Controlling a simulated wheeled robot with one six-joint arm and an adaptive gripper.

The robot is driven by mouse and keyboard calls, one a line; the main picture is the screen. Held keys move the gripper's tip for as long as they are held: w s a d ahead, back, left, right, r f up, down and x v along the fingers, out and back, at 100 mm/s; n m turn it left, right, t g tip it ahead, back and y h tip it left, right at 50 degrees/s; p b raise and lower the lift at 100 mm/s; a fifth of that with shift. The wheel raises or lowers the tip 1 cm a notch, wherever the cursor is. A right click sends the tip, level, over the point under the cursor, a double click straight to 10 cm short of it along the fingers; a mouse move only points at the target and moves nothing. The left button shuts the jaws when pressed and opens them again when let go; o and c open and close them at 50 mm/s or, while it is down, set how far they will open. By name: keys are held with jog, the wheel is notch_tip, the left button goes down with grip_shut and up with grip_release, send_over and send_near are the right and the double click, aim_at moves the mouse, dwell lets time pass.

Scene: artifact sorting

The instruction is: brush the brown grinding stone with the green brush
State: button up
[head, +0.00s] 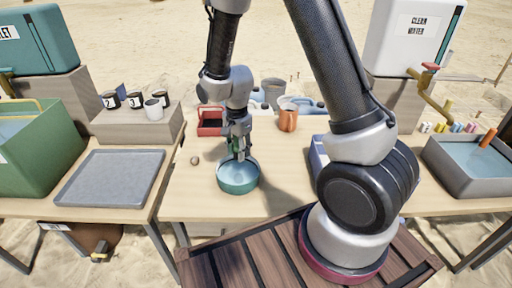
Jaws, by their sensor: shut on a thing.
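My gripper (238,153) points down over a teal bowl (238,185) at the middle of the table. It is shut on a green thing (246,144), which looks like the green brush; the fingers hide most of it. Its lower end is at or just above the bowl's opening, and I cannot tell whether it touches what is inside. A small brownish round object (195,160) lies on the table left of the bowl. I cannot make out a clear brown grinding stone.
A red box (209,128), an orange-brown cup (288,121) and grey containers stand behind the bowl. A grey tray (110,178) and green crate (62,150) are at left. A grey basin (440,165) is at right. The table left of the bowl is mostly clear.

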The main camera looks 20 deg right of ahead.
aim_at(238, 177)
jog(key=shift+w+a+m, duration=0.2)
jog(key=shift+a+m, duration=0.1)
jog(key=shift+a, duration=0.05)
jog(key=shift+m, duration=0.5)
jog(key=shift+f, duration=4.35)
jog(key=shift+f, duration=0.6)
